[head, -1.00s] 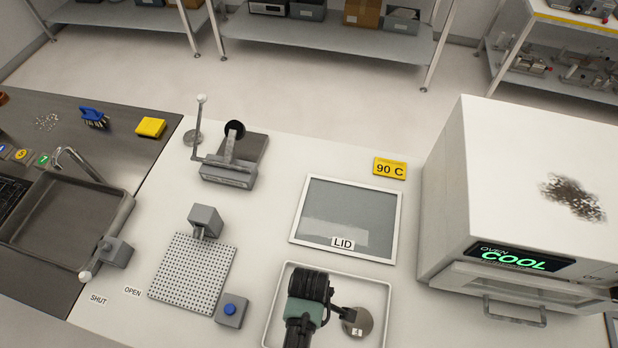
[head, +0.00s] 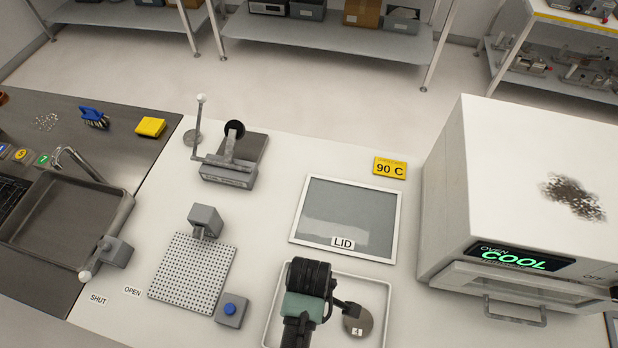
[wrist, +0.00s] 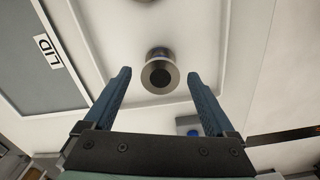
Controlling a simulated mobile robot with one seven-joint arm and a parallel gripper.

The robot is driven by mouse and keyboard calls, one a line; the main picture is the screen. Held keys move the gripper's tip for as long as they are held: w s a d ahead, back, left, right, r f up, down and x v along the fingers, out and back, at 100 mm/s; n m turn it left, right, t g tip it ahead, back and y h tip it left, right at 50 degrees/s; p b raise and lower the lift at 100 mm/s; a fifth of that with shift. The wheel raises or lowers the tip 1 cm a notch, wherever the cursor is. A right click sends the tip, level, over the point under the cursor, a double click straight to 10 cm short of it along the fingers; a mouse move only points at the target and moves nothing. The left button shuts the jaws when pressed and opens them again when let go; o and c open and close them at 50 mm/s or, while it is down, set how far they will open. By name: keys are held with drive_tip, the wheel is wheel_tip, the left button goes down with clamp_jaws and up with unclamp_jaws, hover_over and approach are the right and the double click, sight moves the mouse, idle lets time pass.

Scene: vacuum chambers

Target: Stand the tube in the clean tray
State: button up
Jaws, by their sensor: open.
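The tube (wrist: 160,72) is a short metal cylinder with a dark bore, seen nearly end-on in the wrist view. It appears to stand upright on the floor of the white-rimmed tray (head: 378,277). My gripper (wrist: 159,74) is open, with its blue fingers apart on either side of the tube in the picture; no contact shows. In the head view my gripper and wrist are over the tray's left part and hide the tube and fingertips. A round metal disc labelled 4 (head: 366,325) lies in the tray, to the right of my gripper.
A framed panel marked LID (head: 350,215) lies behind the tray. The oven (head: 540,200), reading COOL, stands to the right. To the left are a perforated plate (head: 190,270), a blue-button box (head: 231,309) and a lever fixture (head: 232,165).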

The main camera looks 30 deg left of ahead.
wheel_tip(320, 180, up, 7)
drive_tip(key=shift+f, duration=0.15)
drive_tip(key=w+r+m+t+y, duration=0.1)
drive_tip(key=w+r+m+t, duration=0.55)
drive_tip(key=w+r, duration=0.95)
drive_tip(key=w+d+r+m+t, duration=0.1)
drive_tip(key=w+r+t, duration=0.25)
drive_tip(key=r, duration=0.45)
drive_tip(key=w+d+r+m+t, duration=0.1)
drive_tip(key=w+r+t, duration=0.25)
drive_tip(key=r, duration=0.35)
drive_tip(key=s+d+r+m+t, duration=0.1)
drive_tip(key=d+r+m+t, duration=0.2)
drive_tip(key=r, duration=0.9)
drive_tip(key=s+d+r+m+t, duration=0.1)
drive_tip(key=r+m+t, duration=0.3)
drive_tip(key=r, duration=0.9)
drive_tip(key=s+d+r+m+t+h, duration=0.1)
drive_tip(key=s+d+r+m+t, duration=0.2)
drive_tip(key=s+r+t, duration=0.4)
drive_tip(key=s+r, duration=0.3)
drive_tip(key=r, duration=0.3)
drive_tip(key=shift+d+r, duration=0.2)
drive_tip(key=shift+r, duration=0.1)
drive_tip(key=shift+s, duration=0.1)
